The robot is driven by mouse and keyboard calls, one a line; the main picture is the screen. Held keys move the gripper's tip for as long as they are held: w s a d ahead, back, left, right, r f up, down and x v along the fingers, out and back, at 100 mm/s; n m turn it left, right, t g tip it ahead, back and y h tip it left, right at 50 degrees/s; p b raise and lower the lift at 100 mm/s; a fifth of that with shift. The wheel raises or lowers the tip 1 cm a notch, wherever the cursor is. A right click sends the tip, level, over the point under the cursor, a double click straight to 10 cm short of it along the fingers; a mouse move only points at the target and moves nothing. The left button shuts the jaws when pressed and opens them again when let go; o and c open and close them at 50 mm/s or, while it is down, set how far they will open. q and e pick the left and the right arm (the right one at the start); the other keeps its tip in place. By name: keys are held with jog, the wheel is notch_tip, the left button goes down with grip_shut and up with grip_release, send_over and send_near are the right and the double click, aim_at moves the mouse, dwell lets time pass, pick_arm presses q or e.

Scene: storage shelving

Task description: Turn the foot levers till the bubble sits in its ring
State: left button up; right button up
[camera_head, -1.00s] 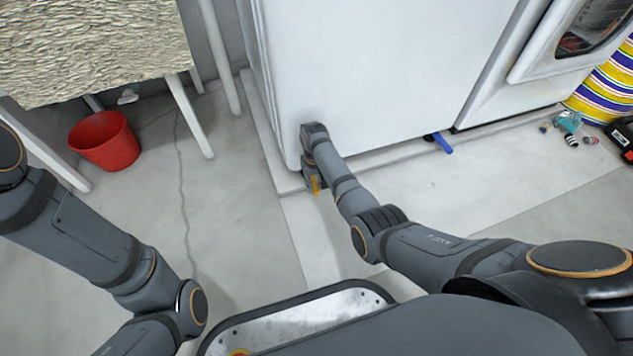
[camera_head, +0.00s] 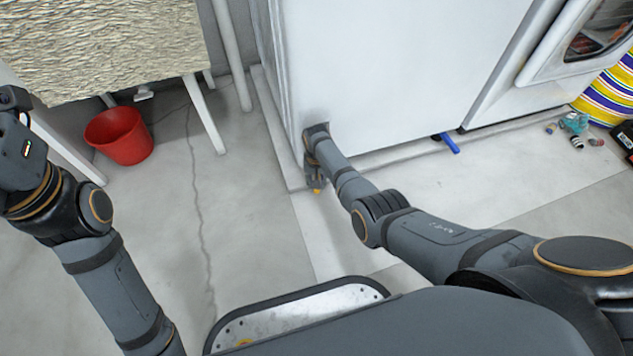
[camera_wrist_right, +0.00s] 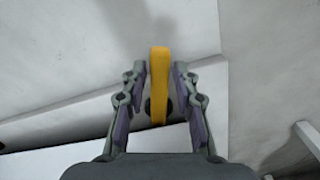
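A white cabinet-like appliance (camera_head: 400,60) stands at the top. A yellow foot lever (camera_wrist_right: 160,85) points up between the fingers of my right gripper (camera_wrist_right: 160,92) in the right wrist view. The fingers are open, one on each side, with narrow gaps to the lever. In the head view only a small yellow bit of this lever (camera_head: 317,191) shows below my right gripper at the appliance's near left corner. A blue foot lever (camera_head: 446,142) sticks out under the front edge farther right. My left forearm is at the left edge; its gripper is out of view. No bubble or ring is visible.
A red bucket (camera_head: 120,137) stands on the floor at the left, by a white-legged table with a rough, pale top (camera_head: 100,45). Small toys (camera_head: 574,124) and a striped yellow-purple item (camera_head: 608,92) lie at the right. The cracked floor between is clear.

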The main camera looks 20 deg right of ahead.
jog(key=shift+o, duration=0.8)
notch_tip(320, 180, up, 12)
